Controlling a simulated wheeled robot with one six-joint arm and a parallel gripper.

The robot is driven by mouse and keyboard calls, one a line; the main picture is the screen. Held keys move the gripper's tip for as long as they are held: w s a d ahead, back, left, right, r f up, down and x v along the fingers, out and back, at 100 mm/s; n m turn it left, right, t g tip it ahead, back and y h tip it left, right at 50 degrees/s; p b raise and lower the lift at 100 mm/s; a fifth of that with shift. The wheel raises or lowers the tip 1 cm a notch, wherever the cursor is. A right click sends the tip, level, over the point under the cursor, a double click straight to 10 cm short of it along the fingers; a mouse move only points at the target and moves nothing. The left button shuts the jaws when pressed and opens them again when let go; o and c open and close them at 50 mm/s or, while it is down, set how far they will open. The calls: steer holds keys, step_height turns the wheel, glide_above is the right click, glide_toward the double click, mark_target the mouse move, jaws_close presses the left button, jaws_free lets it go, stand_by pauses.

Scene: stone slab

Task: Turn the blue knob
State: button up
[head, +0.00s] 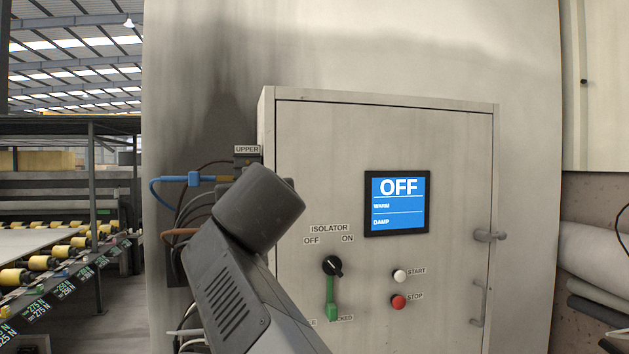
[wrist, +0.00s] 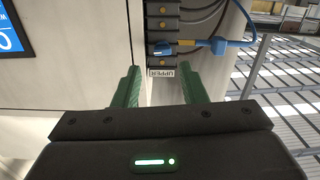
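A small blue knob-like piece (wrist: 162,50) sits on a dark strip (wrist: 163,23) with several orange spots, seen upside down in the wrist view. A blue connector (wrist: 222,45) on a blue cable lies to its right; it also shows in the head view (head: 194,178). My gripper (wrist: 160,76) is open and empty. Its two green fingers stand apart on either side of the UPPER label (wrist: 160,73), with the blue piece beyond the fingertips. In the head view my dark arm hides the gripper and the blue piece.
A pale cabinet (head: 440,140) carries a blue OFF screen (head: 397,203), a black isolator knob (head: 332,266) with a green lever, a white START button (head: 399,276) and a red STOP button (head: 398,301). Loose cables (head: 183,220) hang beside its left side. A roller conveyor (head: 50,262) stands farther left.

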steer(key=p+x, duration=0.1)
steer(key=x, duration=0.3)
steer(key=r+x, duration=0.1)
steer(key=x, duration=0.4)
steer(key=p+x, duration=0.1)
steer(key=x, duration=0.4)
steer(key=shift+a+r+p, duration=0.25)
steer(key=shift+r+p, duration=0.05)
steer(key=shift+r, duration=0.1)
steer(key=c, duration=0.7)
